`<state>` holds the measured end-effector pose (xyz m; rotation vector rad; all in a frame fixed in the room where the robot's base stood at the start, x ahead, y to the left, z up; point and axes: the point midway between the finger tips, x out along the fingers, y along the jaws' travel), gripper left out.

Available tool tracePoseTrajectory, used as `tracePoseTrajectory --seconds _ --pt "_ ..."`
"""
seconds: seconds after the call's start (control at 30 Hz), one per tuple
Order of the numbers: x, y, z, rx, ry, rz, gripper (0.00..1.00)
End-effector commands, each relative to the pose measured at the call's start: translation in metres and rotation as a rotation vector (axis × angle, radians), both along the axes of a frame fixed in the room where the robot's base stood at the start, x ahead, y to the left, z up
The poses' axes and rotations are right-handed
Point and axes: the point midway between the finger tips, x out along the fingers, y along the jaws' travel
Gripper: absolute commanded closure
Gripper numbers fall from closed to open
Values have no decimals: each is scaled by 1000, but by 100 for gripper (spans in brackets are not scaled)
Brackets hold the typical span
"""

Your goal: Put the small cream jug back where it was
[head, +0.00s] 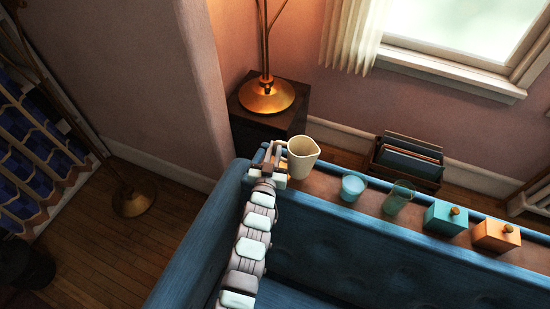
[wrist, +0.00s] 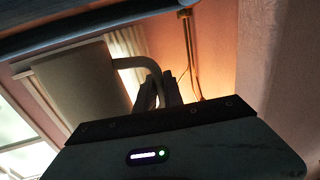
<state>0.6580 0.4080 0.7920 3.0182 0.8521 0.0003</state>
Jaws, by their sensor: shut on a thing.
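The small cream jug (head: 303,157) is at the left end of the narrow ledge behind the blue sofa in the head view. My gripper (head: 280,154) is on its left side, shut on its handle. In the wrist view the jug's body (wrist: 82,92) fills the left, and its curved handle (wrist: 133,63) runs to the fingers of my gripper (wrist: 157,90).
The brown ledge (head: 327,187) runs right, bearing a light-blue cup (head: 352,187), a green glass (head: 397,198), a teal box (head: 446,218) and an orange box (head: 496,236). A brass lamp (head: 267,95) stands behind. A file crate (head: 407,160) sits beyond the ledge.

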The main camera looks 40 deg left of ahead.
Motion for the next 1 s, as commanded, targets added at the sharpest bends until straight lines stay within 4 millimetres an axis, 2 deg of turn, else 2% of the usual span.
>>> tracePoseTrajectory --seconds 0.27,0.63,0.67,0.7,0.9,1.0 --pt "0 0 -35 -1 -1 0 100" --pt "0 0 -40 -1 0 0 100" --pt "0 0 -40 -1 2 0 87" --pt "0 0 -40 -1 2 0 84" --pt "0 0 -40 -1 2 0 68" --pt "0 0 -40 -1 2 1 66"
